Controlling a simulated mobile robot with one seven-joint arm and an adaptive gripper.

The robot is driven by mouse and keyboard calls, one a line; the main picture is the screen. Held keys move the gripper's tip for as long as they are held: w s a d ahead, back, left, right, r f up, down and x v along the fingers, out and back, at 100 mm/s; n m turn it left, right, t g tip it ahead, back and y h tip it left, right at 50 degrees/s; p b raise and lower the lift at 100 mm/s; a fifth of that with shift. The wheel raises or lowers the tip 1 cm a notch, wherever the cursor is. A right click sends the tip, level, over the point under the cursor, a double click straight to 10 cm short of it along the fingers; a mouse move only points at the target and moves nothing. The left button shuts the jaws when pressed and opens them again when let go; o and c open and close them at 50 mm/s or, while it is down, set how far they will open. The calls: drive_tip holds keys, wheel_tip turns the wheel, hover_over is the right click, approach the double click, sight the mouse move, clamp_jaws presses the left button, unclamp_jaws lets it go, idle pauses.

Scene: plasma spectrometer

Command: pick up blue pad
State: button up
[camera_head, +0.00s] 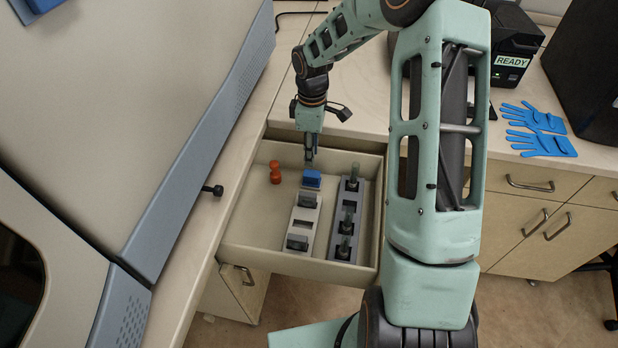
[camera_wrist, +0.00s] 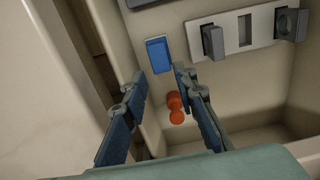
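The blue pad (camera_head: 312,178) lies in the open drawer, at the far end of the light grey holder (camera_head: 304,225). It also shows in the wrist view as a small blue rectangle (camera_wrist: 158,55), just beyond my fingertips. My gripper (camera_head: 310,160) points down over the far part of the drawer, close to the pad. In the wrist view my gripper (camera_wrist: 160,80) is open, its two fingers apart with nothing held between them. I cannot tell the exact height of the fingertips above the pad.
An orange dumbbell-shaped piece (camera_head: 275,172) lies left of the pad. A dark grey rack (camera_head: 362,200) with several upright pieces stands at right. The drawer's walls (camera_head: 374,200) enclose all this. Blue gloves (camera_head: 540,130) lie on the counter.

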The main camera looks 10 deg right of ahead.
sight(312, 173)
wheel_tip(312, 173, down, 9)
drive_tip(key=shift+d+f, duration=0.1)
drive_tip(key=shift+f, duration=0.1)
idle(0.3)
clamp_jaws()
